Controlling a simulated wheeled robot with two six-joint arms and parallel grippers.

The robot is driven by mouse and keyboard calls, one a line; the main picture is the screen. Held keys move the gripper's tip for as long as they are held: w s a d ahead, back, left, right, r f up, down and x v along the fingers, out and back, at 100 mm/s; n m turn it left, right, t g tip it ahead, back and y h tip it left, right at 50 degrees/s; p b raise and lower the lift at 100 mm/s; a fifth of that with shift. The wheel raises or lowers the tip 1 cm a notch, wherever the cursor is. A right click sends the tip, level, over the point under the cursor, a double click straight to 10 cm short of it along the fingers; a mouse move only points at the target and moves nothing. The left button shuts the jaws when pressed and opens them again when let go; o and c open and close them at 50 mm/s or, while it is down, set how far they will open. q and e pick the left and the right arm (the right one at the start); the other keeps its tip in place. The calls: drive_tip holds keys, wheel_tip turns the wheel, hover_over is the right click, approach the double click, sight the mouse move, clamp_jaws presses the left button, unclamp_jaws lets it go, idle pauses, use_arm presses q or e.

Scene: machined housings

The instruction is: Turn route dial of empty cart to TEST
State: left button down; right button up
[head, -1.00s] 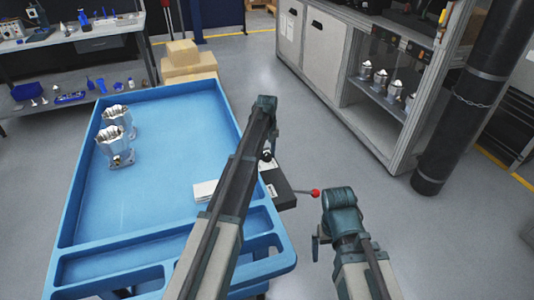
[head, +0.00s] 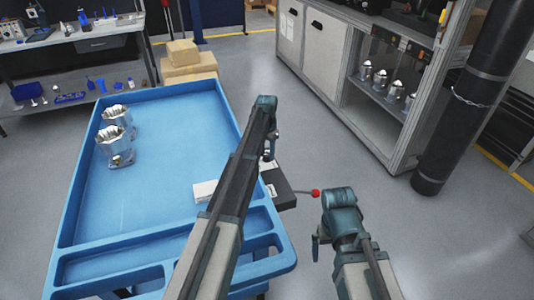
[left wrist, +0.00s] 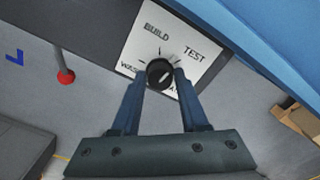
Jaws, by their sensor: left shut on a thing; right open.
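The route dial (left wrist: 155,68) is a black knob on a white plate (left wrist: 190,38) reading BUILD, TEST and WASH, with one more label partly hidden. Its white mark points toward the lower right, away from TEST. My left gripper (left wrist: 160,76) is shut on the knob, a finger on either side. In the head view my left gripper (head: 268,150) is mostly behind its own arm, above the dark dial box (head: 280,188) on the blue cart's (head: 95,215) right side. The cart's tray holds two metal housings (head: 116,150). My right gripper (head: 316,246) is low at the right, its fingers barely visible.
A red-knobbed lever (head: 315,193) sticks out of the dial box toward my right arm. A white block (head: 204,190) lies in the tray. A grey cabinet (head: 325,45) holds more housings (head: 380,78) at the right. Boxes (head: 183,60) stand behind the cart. The floor between is clear.

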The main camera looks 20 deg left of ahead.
sight(267, 154)
use_arm(q)
drive_tip(key=shift+m, duration=2)
drive_tip(key=shift+c, duration=2.2)
unclamp_jaws()
drive_tip(key=shift+r, duration=0.15)
wheel_tip(267, 154, up, 13)
drive_tip(key=p, duration=1.3)
drive_tip(key=shift+r+p, duration=0.2)
drive_tip(key=shift+p, duration=0.2)
drive_tip(key=shift+f, duration=0.15)
wheel_tip(267, 154, down, 13)
drive_tip(key=b, duration=1.3)
